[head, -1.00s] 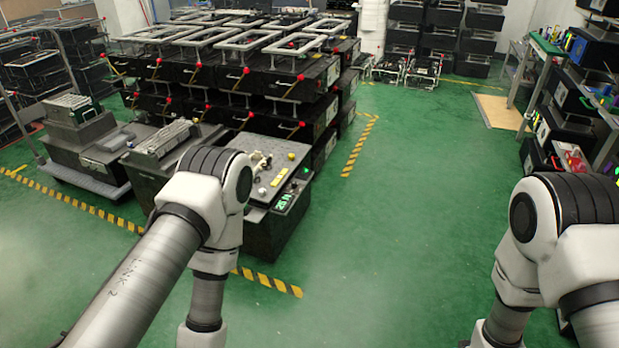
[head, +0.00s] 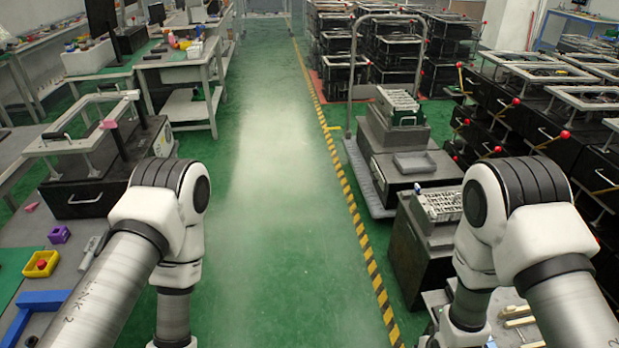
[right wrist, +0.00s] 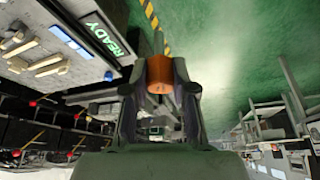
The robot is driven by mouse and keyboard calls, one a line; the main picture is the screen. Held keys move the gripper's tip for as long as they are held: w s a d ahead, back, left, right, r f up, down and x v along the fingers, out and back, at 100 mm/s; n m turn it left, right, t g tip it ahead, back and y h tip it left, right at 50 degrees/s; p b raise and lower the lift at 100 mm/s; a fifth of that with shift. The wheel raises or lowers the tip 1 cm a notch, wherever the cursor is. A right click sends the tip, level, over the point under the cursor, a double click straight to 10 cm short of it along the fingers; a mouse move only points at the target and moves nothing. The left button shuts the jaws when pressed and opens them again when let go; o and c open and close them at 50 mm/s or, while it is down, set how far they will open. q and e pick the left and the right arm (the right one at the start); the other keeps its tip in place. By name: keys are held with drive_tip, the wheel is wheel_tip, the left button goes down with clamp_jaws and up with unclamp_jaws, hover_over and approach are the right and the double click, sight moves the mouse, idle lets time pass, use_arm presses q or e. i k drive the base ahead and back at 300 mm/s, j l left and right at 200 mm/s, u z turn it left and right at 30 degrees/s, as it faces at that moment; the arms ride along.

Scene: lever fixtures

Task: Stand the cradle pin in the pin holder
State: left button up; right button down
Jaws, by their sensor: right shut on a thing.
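My right gripper (right wrist: 160,85) is shut on an orange-brown cylinder, which looks like the cradle pin (right wrist: 160,72), in the right wrist view. Its rounded end shows between the two fingertips; the rest is hidden by the fingers. The pin is held in the air above the floor, beside a fixture with a lit READY sign (right wrist: 104,40). In the head view both of my arms show, but the left gripper is outside the picture. I cannot make out the pin holder for sure. A small purple block (head: 60,234) lies on the left bench.
Grey machine boxes (head: 418,255) and black lever racks (head: 520,125) stand on the right. A green floor aisle (head: 275,200) between them is clear.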

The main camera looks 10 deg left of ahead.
sight(61, 239)
drive_tip(key=i+u, duration=0.25)
drive_tip(key=i, duration=0.3)
drive_tip(key=i+u, duration=0.3)
drive_tip(key=i, duration=0.25)
drive_tip(key=i+l+u, duration=0.25)
drive_tip(key=i, duration=0.3)
drive_tip(key=i+l+u, duration=0.3)
drive_tip(key=i, duration=0.25)
drive_tip(key=j, duration=0.1)
